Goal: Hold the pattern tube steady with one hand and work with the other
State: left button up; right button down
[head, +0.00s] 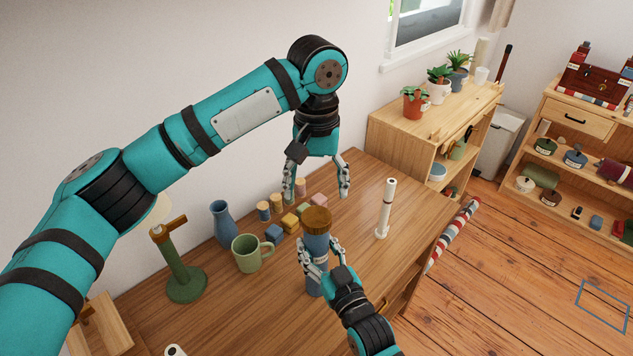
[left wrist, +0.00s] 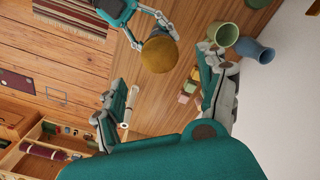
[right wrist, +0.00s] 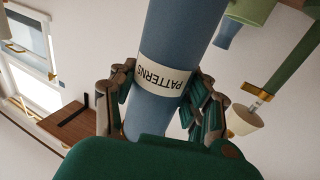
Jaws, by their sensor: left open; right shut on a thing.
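The pattern tube (head: 316,243) is blue and stands upright on the wooden table, with a brown cap (head: 317,219) on top. In the right wrist view its body (right wrist: 182,35) carries a pale label (right wrist: 165,74) reading PATTERNS. My right gripper (head: 320,252) is shut on the tube below the cap; its fingers show on both sides of it in the right wrist view (right wrist: 162,88). My left gripper (head: 317,194) is open and empty, pointing down above and a little behind the cap. In the left wrist view the cap (left wrist: 160,54) appears beyond the open fingers.
A white stick-like item (head: 386,208) stands right of the tube on the table (head: 400,245). A green mug (head: 250,254), a blue vase (head: 223,222), several small blocks (head: 290,221) and spools (head: 276,203) are at the left and back. A green lamp (head: 184,282) stands farther left.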

aim_at(316, 216)
pick_arm(q)
jog(key=shift+n, duration=0.6)
jog(key=shift+f, duration=4)
